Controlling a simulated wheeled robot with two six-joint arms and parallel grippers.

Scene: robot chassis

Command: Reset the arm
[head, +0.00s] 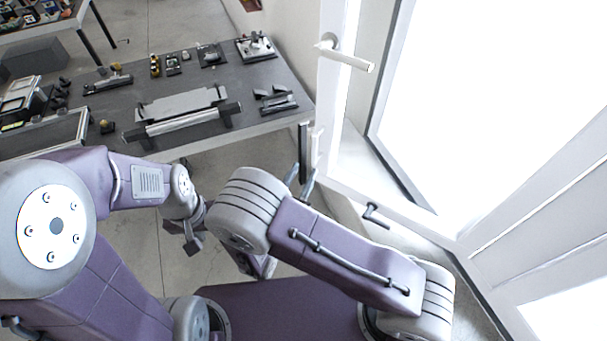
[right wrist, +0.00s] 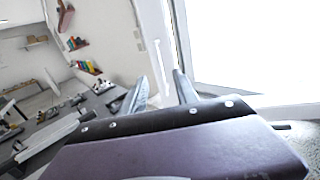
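My right arm, purple and grey, reaches across the lower middle of the head view. Its gripper (head: 300,182) shows beyond the grey wrist joint, near the white door frame. In the right wrist view the two fingers of this gripper (right wrist: 162,92) stand apart with nothing between them. My left arm comes in from the left. Its gripper (head: 192,242) hangs low over the floor, small and dark, partly hidden by the arm links. Whether its fingers are apart cannot be made out.
A grey table (head: 225,98) with several metal parts stands ahead to the left. A white door frame (head: 333,110) with a lever handle (head: 345,55) stands close on the right, near my right gripper. Open floor (head: 185,268) lies between the table and my base.

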